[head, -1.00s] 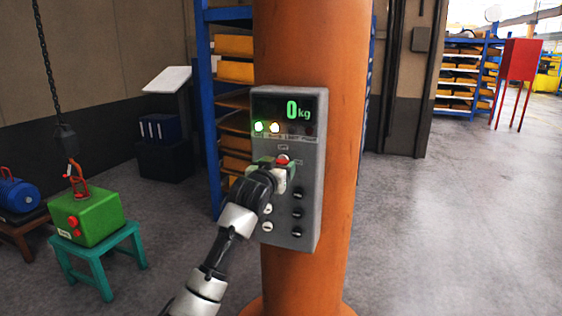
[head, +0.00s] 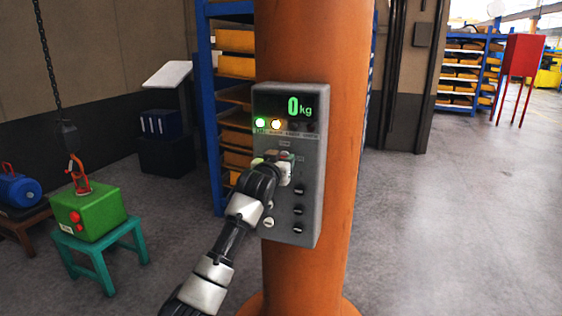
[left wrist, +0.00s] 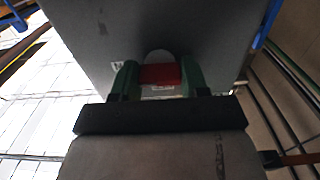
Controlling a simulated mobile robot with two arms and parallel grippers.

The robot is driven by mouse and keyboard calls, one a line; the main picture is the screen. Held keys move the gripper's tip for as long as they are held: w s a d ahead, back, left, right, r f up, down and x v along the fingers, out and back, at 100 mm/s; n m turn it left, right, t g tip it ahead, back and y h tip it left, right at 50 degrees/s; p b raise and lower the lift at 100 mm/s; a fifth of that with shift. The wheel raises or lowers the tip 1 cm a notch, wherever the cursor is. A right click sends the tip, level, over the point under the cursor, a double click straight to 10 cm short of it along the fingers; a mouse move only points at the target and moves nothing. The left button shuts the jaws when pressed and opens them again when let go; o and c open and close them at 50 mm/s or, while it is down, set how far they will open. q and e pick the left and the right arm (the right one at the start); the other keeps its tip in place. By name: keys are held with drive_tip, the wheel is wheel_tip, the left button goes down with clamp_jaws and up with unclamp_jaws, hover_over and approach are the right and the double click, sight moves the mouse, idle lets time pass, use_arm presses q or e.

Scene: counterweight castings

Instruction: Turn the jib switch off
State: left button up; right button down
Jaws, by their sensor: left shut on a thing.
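The grey control box (head: 310,160) is fixed to the orange column, with a lit "0 kg" display (head: 298,107). A green lamp (head: 260,123) and an amber lamp (head: 276,125) glow below the display. My left gripper (head: 281,163) is at the middle of the box and hides the switch in the head view. In the left wrist view its green fingers (left wrist: 158,78) stand on either side of the red switch handle (left wrist: 160,74) and are shut on it. The switch's marked positions are too small to read. My right gripper is not in view.
Several dark knobs (head: 299,210) sit lower on the box's right side. At left, a green casting (head: 90,212) stands on a teal stool (head: 103,260), with a hook and chain (head: 60,85) above. The floor (head: 440,240) at right is clear.

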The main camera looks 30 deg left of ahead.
use_arm(q)
drive_tip(key=shift+n, duration=0.3)
drive_tip(key=n+p, duration=0.2)
drive_tip(key=n, duration=0.1)
drive_tip(key=shift+r, duration=0.1)
drive_tip(key=n+p, duration=0.2)
drive_tip(key=n, duration=0.3)
drive_tip(key=shift+p, duration=0.3)
drive_tip(key=n+p, duration=0.3)
drive_tip(key=n, duration=0.2)
drive_tip(key=shift+n+p, duration=1.3)
drive_tip(key=shift+n, duration=0.8)
drive_tip(key=o, duration=0.9)
